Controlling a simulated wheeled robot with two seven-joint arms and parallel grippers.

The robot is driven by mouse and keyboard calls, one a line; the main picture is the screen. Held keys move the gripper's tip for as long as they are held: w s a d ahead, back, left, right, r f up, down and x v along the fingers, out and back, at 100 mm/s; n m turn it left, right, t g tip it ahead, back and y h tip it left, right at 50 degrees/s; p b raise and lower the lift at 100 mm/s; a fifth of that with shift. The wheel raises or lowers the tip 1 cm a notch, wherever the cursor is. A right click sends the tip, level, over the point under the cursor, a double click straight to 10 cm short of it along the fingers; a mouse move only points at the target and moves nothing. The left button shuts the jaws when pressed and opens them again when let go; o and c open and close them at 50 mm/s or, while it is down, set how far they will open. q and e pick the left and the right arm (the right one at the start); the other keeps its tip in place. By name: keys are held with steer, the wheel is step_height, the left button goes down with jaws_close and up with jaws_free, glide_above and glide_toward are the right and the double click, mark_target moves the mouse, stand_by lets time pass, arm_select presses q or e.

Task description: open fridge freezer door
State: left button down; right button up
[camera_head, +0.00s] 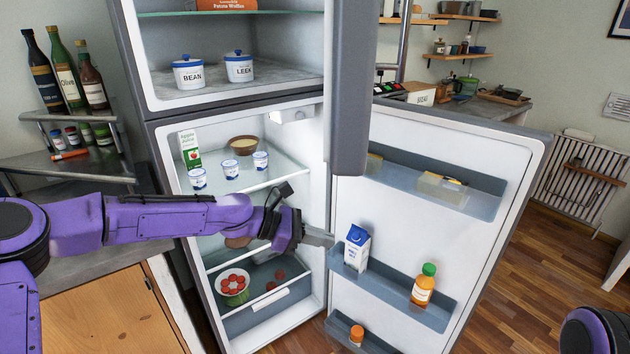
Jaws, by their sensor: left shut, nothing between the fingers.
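The grey fridge freezer (151,115) stands in front of me with both compartments showing. The upper door (351,90) stands open, seen nearly edge-on, swung out toward me at the right. The lower door (440,150) is open wide to the right, its inner shelves facing me. My left gripper (318,239) is shut and empty. It is in front of the lower compartment's opening, close to the left edge of the lower door; I cannot tell if it touches the door. My right gripper is not in view; only a purple part of my right arm shows at bottom right.
The upper compartment holds bean and leek pots (188,73). Lower shelves hold small pots, a carton and a bowl of red items (233,284). Door shelves hold a milk carton (356,248) and an orange bottle (423,285). A counter with bottles (65,75) is left; wooden floor shows right.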

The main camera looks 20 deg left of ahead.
arm_select(q)
steer(key=s+a+r+h, duration=0.3)
steer(key=a+r, duration=0.5)
steer(key=r, duration=0.4)
steer(key=s+a+r+h, duration=0.2)
steer(key=a+r, duration=0.5)
steer(key=r, duration=0.6)
steer(key=p+x, duration=0.3)
steer(key=x, duration=1.1)
steer(key=shift+f+m+g+p, duration=0.4)
steer(key=shift+f, duration=0.15)
steer(key=shift+s, duration=0.15)
